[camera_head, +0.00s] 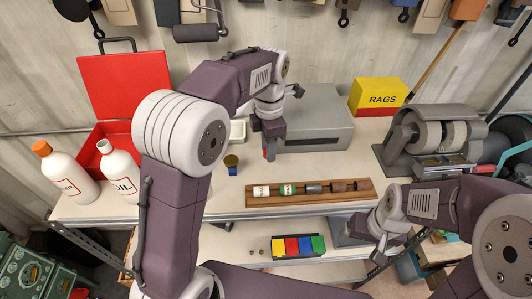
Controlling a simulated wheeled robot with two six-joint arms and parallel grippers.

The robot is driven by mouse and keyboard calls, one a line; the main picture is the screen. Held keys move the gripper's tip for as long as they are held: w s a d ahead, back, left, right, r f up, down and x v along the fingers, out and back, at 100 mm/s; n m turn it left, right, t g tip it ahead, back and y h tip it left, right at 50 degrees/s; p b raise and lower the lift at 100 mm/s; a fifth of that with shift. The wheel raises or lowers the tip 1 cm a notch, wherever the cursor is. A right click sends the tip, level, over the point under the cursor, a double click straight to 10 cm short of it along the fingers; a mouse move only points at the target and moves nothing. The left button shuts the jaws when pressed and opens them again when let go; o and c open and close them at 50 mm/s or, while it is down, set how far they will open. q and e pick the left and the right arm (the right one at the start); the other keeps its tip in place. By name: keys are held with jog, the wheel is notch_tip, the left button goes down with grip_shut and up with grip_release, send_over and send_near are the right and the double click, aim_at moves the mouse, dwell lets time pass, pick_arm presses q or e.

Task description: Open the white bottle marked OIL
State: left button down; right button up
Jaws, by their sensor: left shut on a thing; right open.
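The white bottle marked OIL (122,174) stands upright at the left end of the bench. My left gripper (269,150) is well to the right of the bottle, over the middle of the bench, pointing down. It is shut on a small red piece (267,155), mostly hidden by the fingers, perhaps a cap. My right gripper (350,230) is open near the bench's front edge, right of the wooden rack.
A white bottle with an orange cap (68,176) stands left of the OIL bottle. An open red toolbox (125,85) is behind. A grey case (312,120), yellow RAGS box (378,97) and grinder (430,140) stand to the right. A wooden rack (310,199) lies in front.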

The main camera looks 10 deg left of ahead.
aim_at(265, 165)
pick_arm(q)
jog(key=shift+w+a+f, duration=0.3)
jog(key=shift+a+f, duration=0.05)
jog(key=shift+a, duration=0.35)
jog(key=f, duration=0.4)
jog(key=shift+d+p, duration=0.2)
jog(key=shift+p, duration=0.15)
jog(key=shift+a, duration=0.1)
jog(key=shift+s+f, duration=0.1)
jog(key=shift+f, duration=0.05)
jog(key=c, duration=1.1)
grip_release()
notch_tip(265, 165, up, 12)
jog(key=shift+r, duration=0.2)
